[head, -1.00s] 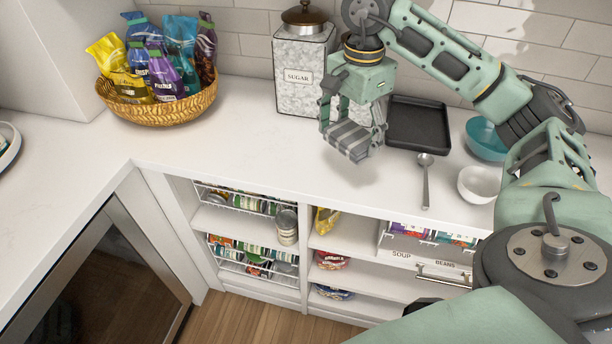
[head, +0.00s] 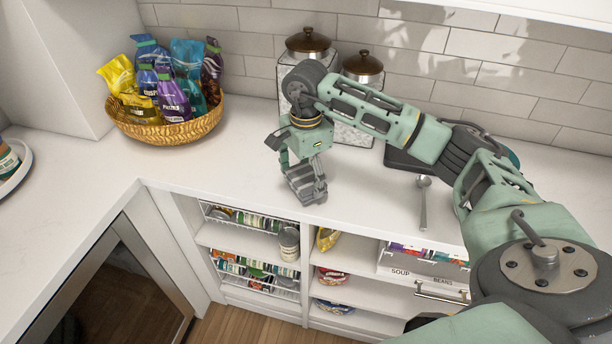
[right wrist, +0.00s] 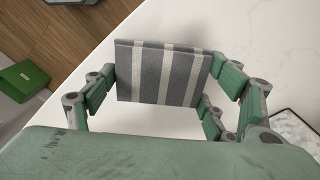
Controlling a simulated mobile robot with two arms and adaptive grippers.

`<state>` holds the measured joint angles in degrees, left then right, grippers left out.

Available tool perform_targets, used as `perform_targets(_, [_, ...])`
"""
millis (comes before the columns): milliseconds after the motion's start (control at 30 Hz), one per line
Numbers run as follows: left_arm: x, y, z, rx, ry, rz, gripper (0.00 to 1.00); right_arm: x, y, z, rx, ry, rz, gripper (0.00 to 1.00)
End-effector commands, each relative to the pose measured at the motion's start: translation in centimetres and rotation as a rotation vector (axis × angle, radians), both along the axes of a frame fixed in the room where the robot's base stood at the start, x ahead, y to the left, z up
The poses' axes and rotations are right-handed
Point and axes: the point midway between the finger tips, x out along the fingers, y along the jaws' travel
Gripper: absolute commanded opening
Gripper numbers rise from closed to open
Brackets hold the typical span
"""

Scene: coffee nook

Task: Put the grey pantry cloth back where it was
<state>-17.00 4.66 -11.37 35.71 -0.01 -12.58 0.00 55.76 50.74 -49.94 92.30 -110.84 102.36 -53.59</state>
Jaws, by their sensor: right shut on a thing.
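The grey pantry cloth, folded with white stripes, shows in the right wrist view (right wrist: 160,73) between the fingers of my right gripper. It also shows in the head view (head: 303,186), partly covered by the fingers. My right gripper (head: 304,178) is shut on the cloth and holds it above the white counter (head: 235,175), near its front edge and left of the dark tray (head: 402,160). The right arm hides most of the tray. My left gripper is not in view.
A wicker basket (head: 165,130) of snack bags stands at the back left. Two lidded canisters (head: 362,66) stand behind the right arm. A spoon (head: 423,205) lies to the right. Open shelves (head: 245,240) with cans and packets are below the counter. Counter between basket and gripper is clear.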

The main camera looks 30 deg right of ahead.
Motion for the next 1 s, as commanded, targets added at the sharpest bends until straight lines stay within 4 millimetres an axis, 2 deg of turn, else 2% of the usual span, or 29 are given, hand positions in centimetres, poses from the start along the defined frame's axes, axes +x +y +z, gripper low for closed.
perform_targets(33, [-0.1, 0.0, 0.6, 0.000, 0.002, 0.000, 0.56, -0.1, 0.0, -0.5, 0.000, 0.004, -0.001, 0.53])
perform_targets(167, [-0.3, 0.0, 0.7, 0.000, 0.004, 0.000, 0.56, 0.0, 0.0, -1.6, 0.001, 0.000, 0.001, 0.53])
perform_targets(500, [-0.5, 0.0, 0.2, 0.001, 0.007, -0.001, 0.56, 0.0, 0.0, -2.1, 0.000, -0.002, 0.001, 0.53])
perform_targets(533, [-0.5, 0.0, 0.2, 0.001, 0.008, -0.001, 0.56, 0.0, 0.0, -2.0, 0.000, -0.002, 0.001, 0.78])
perform_targets(700, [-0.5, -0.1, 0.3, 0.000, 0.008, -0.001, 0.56, 0.0, 0.0, -1.9, 0.001, -0.002, 0.001, 0.93])
perform_targets(767, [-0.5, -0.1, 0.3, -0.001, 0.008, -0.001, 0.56, 0.0, 0.0, -1.9, 0.000, -0.002, 0.001, 0.96])
perform_targets(1000, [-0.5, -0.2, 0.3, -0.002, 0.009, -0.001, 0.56, 0.0, 0.0, -1.9, 0.000, -0.002, 0.001, 0.96])
